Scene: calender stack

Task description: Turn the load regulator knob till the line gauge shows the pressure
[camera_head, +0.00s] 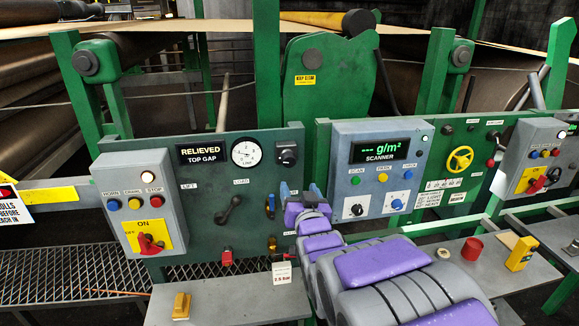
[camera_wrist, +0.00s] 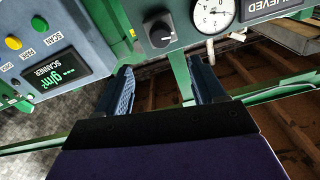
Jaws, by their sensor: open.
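The black load regulator knob (camera_head: 288,153) sits on the dark green panel, right of the round white line gauge (camera_head: 246,153). Both also show at the top of the wrist view, the knob (camera_wrist: 160,31) with a pale pointer mark and the gauge (camera_wrist: 211,14) cut by the edge. The gauge's needle is too small to read surely. My gripper (camera_head: 302,191) is below the knob in the head view. In the wrist view its two blue fingers (camera_wrist: 160,78) are spread apart with nothing between them, and the knob lies beyond their tips, apart from them.
A display (camera_head: 203,153) left of the gauge reads RELIEVED, TOP GAP. A dark lever (camera_head: 228,209) is below it. The scanner box (camera_head: 380,165) juts out on the right, and a switch box (camera_head: 142,205) on the left. A grey shelf (camera_head: 235,298) runs below the panel.

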